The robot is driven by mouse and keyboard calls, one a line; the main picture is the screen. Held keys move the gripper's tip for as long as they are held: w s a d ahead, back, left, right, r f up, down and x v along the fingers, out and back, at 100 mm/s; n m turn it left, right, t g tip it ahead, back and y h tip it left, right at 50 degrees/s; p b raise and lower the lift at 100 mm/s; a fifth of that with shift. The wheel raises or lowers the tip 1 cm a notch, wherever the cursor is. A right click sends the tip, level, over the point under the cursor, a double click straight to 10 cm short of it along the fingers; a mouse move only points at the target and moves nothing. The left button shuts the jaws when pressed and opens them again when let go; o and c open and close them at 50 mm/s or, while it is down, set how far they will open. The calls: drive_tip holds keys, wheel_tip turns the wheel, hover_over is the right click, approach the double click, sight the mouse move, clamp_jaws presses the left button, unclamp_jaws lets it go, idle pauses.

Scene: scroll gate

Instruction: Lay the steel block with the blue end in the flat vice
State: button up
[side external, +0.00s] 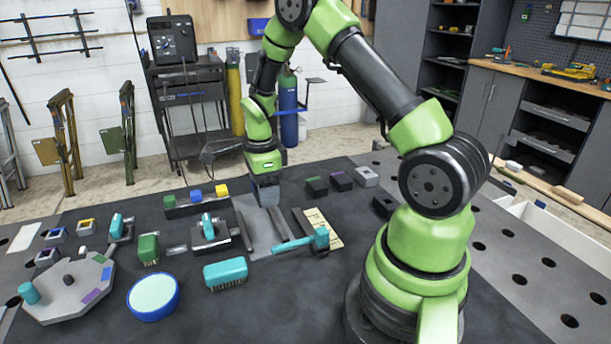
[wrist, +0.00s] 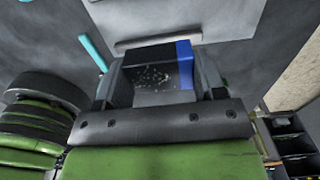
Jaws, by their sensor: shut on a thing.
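The steel block (wrist: 150,75) is between the fingers of my gripper (wrist: 163,80) in the wrist view, with its blue end (wrist: 185,66) toward the right. My gripper (side external: 265,187) points down in the side view, over the far end of a light grey plate (side external: 263,220). Dark bars lie along this plate, which may be the flat vice; I cannot tell for certain. The gripper is shut on the block. The side view does not clearly show the block or the gap below it.
A teal hammer (side external: 302,242) lies right of the plate near a light wooden board (side external: 325,230). A rack with coloured blocks (side external: 196,202) and a teal brush (side external: 226,273) are left. Dark blocks with green (side external: 316,186) and purple (side external: 341,180) tops stand right. Bare mat lies in front.

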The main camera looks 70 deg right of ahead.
sight(260, 228)
drive_tip(key=shift+w+a+f, duration=0.15)
drive_tip(key=shift+w+a, duration=0.4)
drive_tip(key=shift+a, duration=0.25)
drive_tip(key=shift+f, duration=3.15)
drive_tip(key=shift+f, duration=0.25)
drive_tip(key=o, duration=1.4)
drive_tip(key=shift+o, duration=0.2)
drive_tip(key=shift+r, duration=3.5)
